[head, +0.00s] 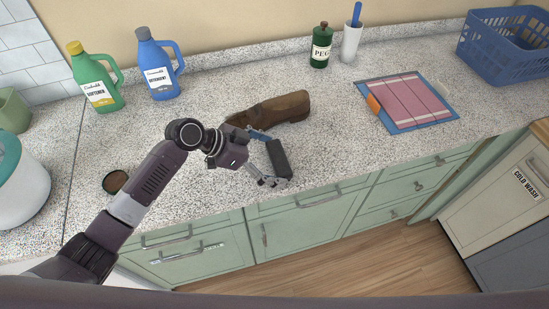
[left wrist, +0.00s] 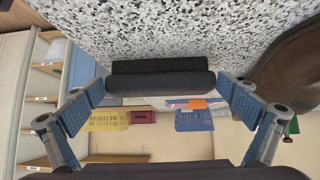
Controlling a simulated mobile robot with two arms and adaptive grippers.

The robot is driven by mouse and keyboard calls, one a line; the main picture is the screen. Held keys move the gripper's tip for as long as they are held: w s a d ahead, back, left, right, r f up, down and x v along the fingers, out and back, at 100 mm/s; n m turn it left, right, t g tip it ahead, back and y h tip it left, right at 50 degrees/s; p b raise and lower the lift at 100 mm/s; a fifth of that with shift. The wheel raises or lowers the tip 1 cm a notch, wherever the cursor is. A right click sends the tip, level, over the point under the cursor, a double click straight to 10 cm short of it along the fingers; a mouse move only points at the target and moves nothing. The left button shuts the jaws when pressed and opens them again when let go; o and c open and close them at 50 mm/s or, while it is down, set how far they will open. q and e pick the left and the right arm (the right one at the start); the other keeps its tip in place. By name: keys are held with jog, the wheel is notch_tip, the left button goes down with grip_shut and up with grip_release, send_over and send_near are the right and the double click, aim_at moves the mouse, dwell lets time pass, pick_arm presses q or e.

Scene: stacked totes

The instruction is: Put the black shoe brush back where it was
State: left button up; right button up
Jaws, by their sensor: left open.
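The black shoe brush (head: 278,158) lies near the front edge of the speckled counter. In the left wrist view the brush (left wrist: 160,83) spans the space between my fingers, its dark bristle side against the counter. My left gripper (head: 264,158) is open around the brush, one finger near each end. In the left wrist view the blue pads of the gripper (left wrist: 160,105) stand wide apart; I cannot tell whether they touch the brush. A brown shoe (head: 275,109) lies just behind the gripper. My right gripper is not in view.
A green softener bottle (head: 96,82) and a blue detergent bottle (head: 158,66) stand at the back left. A small round tin (head: 115,181) is at the left. Bare counter (head: 335,145) lies between brush and cloth.

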pick_arm(q)
jog(key=shift+r, duration=0.25)
jog(key=b+v, duration=0.2)
jog(key=v, duration=1)
jog(key=shift+b, duration=0.3)
jog(key=shift+f, duration=0.1)
